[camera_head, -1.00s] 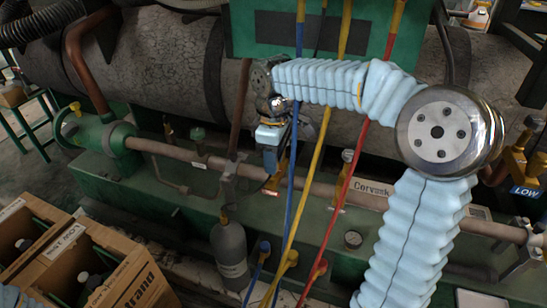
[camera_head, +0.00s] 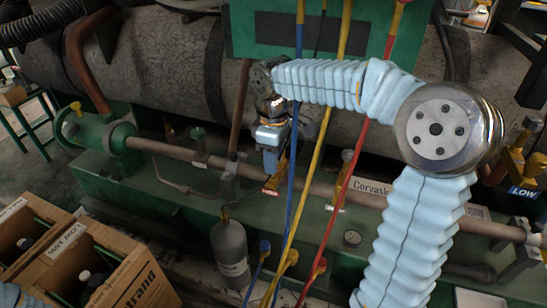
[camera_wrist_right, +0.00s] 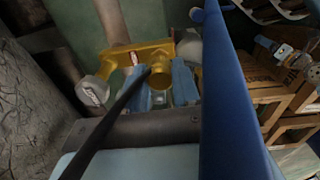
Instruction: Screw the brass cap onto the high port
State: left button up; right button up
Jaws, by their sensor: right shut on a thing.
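My right gripper (camera_head: 271,163) points down beside the long pipe, behind the blue hose in the head view. In the right wrist view its two blue fingers (camera_wrist_right: 160,84) are shut on the round brass cap (camera_wrist_right: 160,73). A brass valve block (camera_wrist_right: 122,57) with a red-and-white tag (camera_wrist_right: 134,58) lies directly beyond the cap. The red tag (camera_head: 270,192) also shows below the gripper in the head view. The port opening is hidden, so I cannot tell whether the cap touches it. My left gripper is out of view.
Blue (camera_head: 296,120), yellow (camera_head: 318,140) and red (camera_head: 360,140) hoses hang close to my right arm. A dark hose (camera_wrist_right: 112,125) crosses the wrist view. A grey cylinder (camera_head: 230,250) and cardboard boxes (camera_head: 115,270) stand lower left. A brass valve labelled LOW (camera_head: 525,191) is at far right.

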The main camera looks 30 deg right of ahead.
jog(key=shift+f+b, duration=0.65)
jog(key=shift+f, duration=0.4)
dwell(0.4)
jog(key=m, duration=0.3)
jog(key=shift+m, duration=0.4)
jog(key=shift+m, duration=1.8)
jog(key=m, duration=0.3)
jog(key=shift+a+f+m, duration=0.1)
jog(key=shift+m, duration=0.2)
